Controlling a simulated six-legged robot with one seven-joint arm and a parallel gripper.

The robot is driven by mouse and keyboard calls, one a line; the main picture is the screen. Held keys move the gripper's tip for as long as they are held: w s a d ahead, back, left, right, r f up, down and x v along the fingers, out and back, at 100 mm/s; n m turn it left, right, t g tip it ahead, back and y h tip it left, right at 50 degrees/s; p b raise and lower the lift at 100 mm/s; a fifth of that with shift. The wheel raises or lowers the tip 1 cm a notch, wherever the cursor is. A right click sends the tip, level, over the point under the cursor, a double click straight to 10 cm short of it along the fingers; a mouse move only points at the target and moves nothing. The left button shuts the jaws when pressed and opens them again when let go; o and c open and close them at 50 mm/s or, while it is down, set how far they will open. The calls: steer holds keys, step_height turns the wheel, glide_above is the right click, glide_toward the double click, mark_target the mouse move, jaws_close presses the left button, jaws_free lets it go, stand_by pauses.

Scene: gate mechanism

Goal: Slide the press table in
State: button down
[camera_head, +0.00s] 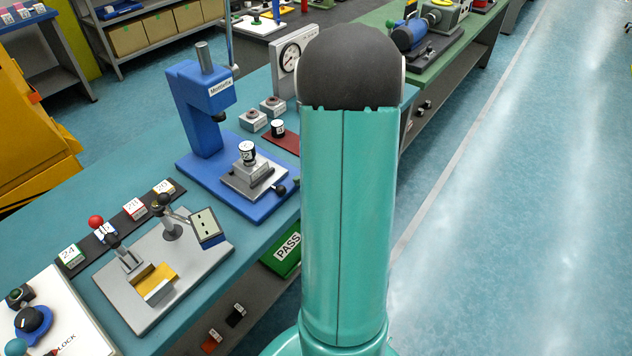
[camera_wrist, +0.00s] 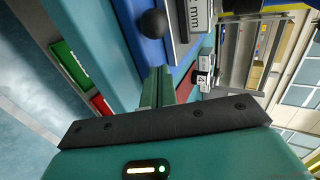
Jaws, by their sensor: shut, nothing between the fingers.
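The blue press (camera_head: 204,105) stands on the teal bench with a blue base. Its grey press table (camera_head: 243,184) lies on that base below the press head and carries a labelled cylinder (camera_head: 247,153). A dark knob (camera_head: 280,190) is at the table's right front; a black ball knob (camera_wrist: 153,23) shows at the top of the wrist view, beside the grey table's edge (camera_wrist: 183,20). My gripper (camera_wrist: 158,74) shows as two thin green fingers, shut and empty, apart from and below the ball knob in that picture. In the head view my arm hides the gripper.
A dial gauge (camera_head: 290,57) and two grey button boxes (camera_head: 262,114) stand behind the press. A clamp fixture plate (camera_head: 165,262) is in front of it. A green PASS bin (camera_head: 284,254) sits under the bench edge. The floor at right is clear.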

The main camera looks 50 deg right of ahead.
mark_target(285, 174)
steer(key=shift+w+a+r, duration=0.1)
steer(key=shift+w, duration=1.45)
steer(key=shift+w, duration=0.15)
